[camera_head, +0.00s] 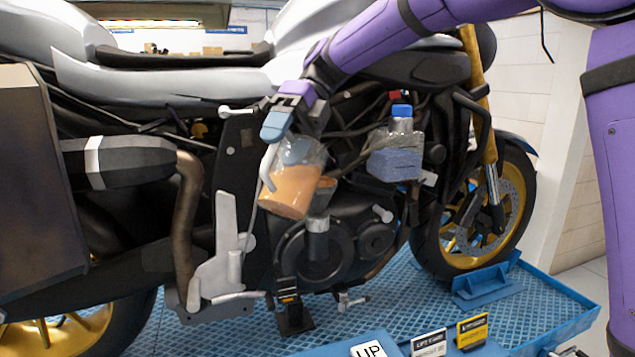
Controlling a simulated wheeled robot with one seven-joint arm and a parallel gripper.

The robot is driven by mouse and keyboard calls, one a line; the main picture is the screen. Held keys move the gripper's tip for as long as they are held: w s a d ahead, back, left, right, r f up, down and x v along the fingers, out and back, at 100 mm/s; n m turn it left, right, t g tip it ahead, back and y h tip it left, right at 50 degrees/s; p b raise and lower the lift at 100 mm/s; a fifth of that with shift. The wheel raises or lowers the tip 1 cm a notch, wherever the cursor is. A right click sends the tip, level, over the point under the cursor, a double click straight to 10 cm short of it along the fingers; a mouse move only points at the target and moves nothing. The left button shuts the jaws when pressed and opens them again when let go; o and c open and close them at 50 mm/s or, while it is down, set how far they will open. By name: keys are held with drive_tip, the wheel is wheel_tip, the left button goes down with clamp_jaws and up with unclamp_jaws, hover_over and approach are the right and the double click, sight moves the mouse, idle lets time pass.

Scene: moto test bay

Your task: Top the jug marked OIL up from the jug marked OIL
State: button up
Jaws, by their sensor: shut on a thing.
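My gripper (278,124) is shut on a clear jug (292,188) with orange liquid in it, in front of the motorcycle's engine. The jug is tilted, and its pale handle is on the left. No OIL mark can be read on it. A small amber, cup-like vessel (322,198) shows just right of and partly behind the jug, above a grey cylindrical part of the engine. I cannot tell whether this is a second jug or a funnel, or whether the two touch. No stream of liquid can be made out.
A clear container (395,155) with blue liquid and a blue cap is to the right, against the motorcycle (160,75). The motorcycle stands on a blue lift platform (545,300). Small signs (472,331) stand at its front edge. A dark box (40,180) fills the left side.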

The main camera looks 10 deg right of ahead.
drive_tip(key=shift+w+d+r+g+y, duration=0.25)
drive_tip(key=shift+w+r+g+y, duration=0.2)
drive_tip(key=shift+r+g, duration=0.25)
drive_tip(key=shift+w+d+r+g+y, duration=0.25)
drive_tip(key=shift+w+r+g+y, duration=0.15)
drive_tip(key=shift+r+g, duration=0.25)
idle(6.7)
